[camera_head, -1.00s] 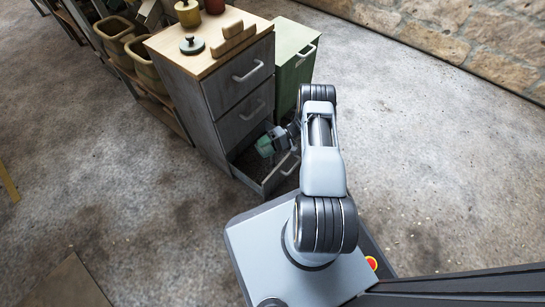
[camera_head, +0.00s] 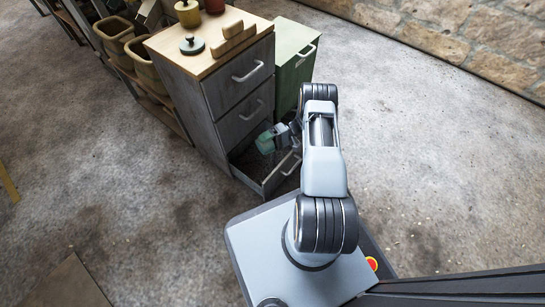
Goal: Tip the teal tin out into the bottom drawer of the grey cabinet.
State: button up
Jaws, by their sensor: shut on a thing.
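The teal tin (camera_head: 267,141) is held over the open bottom drawer (camera_head: 276,180) of the grey cabinet (camera_head: 222,112). My gripper (camera_head: 277,133) is shut on the tin, at its right side, and the arm reaches in from the right. The tin looks tilted, with its end towards the left and down; its inside is not visible. The drawer is pulled out towards my base, and its front carries a pale handle. A dark, brownish inside shows below the tin; I cannot tell what lies in it.
The cabinet's upper drawers are shut. A green cabinet (camera_head: 292,65) stands close on the right. A shelf with bins (camera_head: 143,66) stands left. The floor in front is clear.

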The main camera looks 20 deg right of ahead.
jog(key=shift+d+r+y, duration=0.2)
jog(key=shift+r+y, duration=0.5)
jog(key=shift+r, duration=0.15)
dwell(0.3)
